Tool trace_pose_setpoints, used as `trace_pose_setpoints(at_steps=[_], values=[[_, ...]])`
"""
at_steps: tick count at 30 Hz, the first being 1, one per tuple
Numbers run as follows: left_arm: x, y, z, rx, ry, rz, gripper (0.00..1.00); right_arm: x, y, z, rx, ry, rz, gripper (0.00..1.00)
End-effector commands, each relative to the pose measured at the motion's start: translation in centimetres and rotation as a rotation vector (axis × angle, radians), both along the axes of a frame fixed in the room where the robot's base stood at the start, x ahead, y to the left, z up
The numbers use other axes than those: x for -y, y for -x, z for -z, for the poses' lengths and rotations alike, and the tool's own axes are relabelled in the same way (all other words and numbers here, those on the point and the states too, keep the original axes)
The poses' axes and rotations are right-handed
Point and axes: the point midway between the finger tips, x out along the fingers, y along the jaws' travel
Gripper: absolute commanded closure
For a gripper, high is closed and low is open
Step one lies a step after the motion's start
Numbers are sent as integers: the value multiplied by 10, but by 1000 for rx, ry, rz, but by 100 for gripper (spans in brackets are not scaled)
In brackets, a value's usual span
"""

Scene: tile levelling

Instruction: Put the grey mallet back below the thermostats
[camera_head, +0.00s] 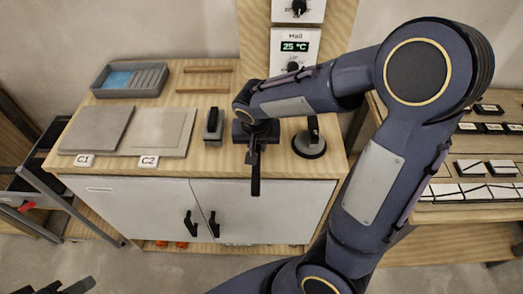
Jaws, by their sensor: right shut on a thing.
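My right gripper (254,153) is over the front part of the wooden worktop, below the thermostats in the picture, and points down. It is shut on what I take to be the grey mallet; a dark narrow bar (256,180) shows below the fingers, in front of the worktop's front edge. The rest of the mallet is hidden by the gripper and wrist. The thermostats (294,45) are on a wooden panel at the back; the lower one reads 25 °C. My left gripper (64,287) only shows its dark tips at the bottom left, apart and empty.
A black round-based tool (309,141) stands right of my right gripper, and a dark-handled float (213,124) stands left. Slabs marked C1 (97,128) and C2 (158,130), a grey tray (131,79) and wooden strips (207,70) lie further left. Tile shelves (470,215) are at right.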

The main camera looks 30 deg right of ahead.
Motion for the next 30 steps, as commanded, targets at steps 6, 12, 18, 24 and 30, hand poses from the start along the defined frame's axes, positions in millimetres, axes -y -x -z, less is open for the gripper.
trace_pose_setpoints(at_steps=[6,12,18,24,30], values=[[0,0,-2,0,0,0,64,12,-1,13,2,1,1,100],[0,0,0,0,0,0,64,15,0,42,0,2,-1,100],[0,0,0,0,0,0,64,15,-1,48,5,0,-2,100],[0,0,2,0,0,0,64,15,-1,49,4,0,-1,100],[0,0,3,0,0,0,64,15,0,50,2,0,0,65]])
